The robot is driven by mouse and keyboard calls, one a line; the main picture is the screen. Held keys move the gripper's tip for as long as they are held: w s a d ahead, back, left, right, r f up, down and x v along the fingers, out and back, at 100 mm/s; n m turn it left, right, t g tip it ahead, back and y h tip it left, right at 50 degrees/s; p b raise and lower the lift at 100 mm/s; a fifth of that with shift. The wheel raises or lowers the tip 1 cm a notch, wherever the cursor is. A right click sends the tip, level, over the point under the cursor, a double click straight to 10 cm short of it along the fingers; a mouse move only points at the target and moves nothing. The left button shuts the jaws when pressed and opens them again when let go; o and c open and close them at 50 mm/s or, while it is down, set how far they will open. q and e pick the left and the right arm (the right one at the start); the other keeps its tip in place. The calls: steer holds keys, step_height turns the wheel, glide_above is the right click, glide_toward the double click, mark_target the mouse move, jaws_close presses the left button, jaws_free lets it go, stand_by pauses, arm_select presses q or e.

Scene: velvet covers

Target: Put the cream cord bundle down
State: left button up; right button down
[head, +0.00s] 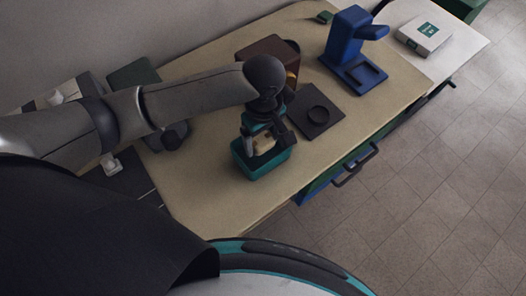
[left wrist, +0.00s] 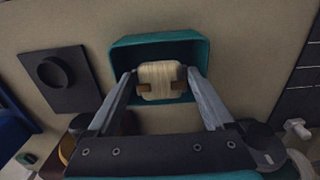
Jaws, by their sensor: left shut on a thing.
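The cream cord bundle (left wrist: 161,81) is a pale wound bundle between the two fingers of my left gripper (left wrist: 160,84), which is shut on it. In the head view the bundle (head: 264,143) shows just below my left gripper (head: 262,140). A teal open-topped bin (head: 264,167) stands on the table under the gripper. In the left wrist view the bundle overlaps the opening of the teal bin (left wrist: 195,44). I cannot tell how far inside the bin the bundle is. My right gripper is not in view.
A dark square plate with a round ring (head: 318,112) lies right of the bin. A blue stand (head: 347,45) and a brown box (head: 266,48) are farther back. A white box (head: 425,36) sits on a pale surface at right. The table's front edge is close to the bin.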

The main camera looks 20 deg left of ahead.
mark_target(263, 158)
arm_select(q)
step_height(263, 158, down, 6)
steer(key=shift+b, duration=0.8)
steer(key=shift+f, duration=0.2)
steer(key=o, duration=1.2)
step_height(263, 158, up, 12)
steer(key=p, duration=0.3)
steer(key=shift+f, duration=0.2)
steer(key=shift+r+p, duration=0.3)
steer(key=shift+r, duration=0.1)
